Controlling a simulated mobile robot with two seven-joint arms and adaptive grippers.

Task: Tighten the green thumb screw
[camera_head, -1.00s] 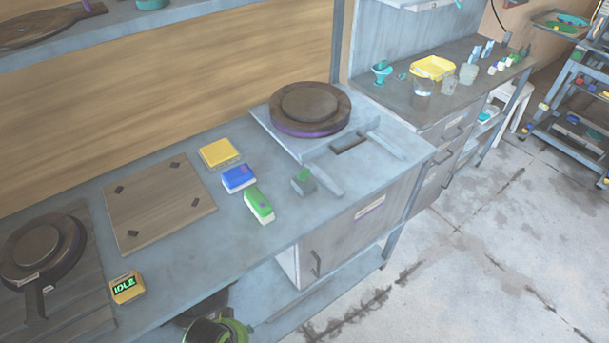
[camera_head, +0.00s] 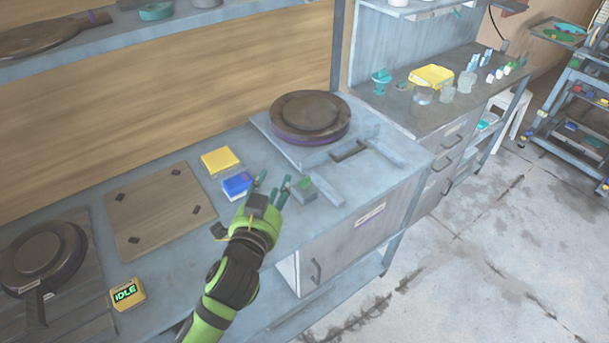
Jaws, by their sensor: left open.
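A small green thumb screw (camera_head: 304,183) shows on top of a grey block (camera_head: 307,193) on the bench, in front of the round press plate. My left gripper (camera_head: 275,182) comes up from the bottom of the head view. Its dark teal fingers are apart, with nothing seen between them. The fingertips point up and away, just left of the screw in the picture, and seem apart from it; their height above the bench is hard to tell. My right gripper is not in view.
A yellow box (camera_head: 219,161) and a blue box (camera_head: 237,186) lie left of the gripper. A dark round plate (camera_head: 310,115) sits on the light press base behind the screw. A yellow box reading IDLE (camera_head: 127,293) stands at the lower left. A wooden board (camera_head: 158,208) lies between.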

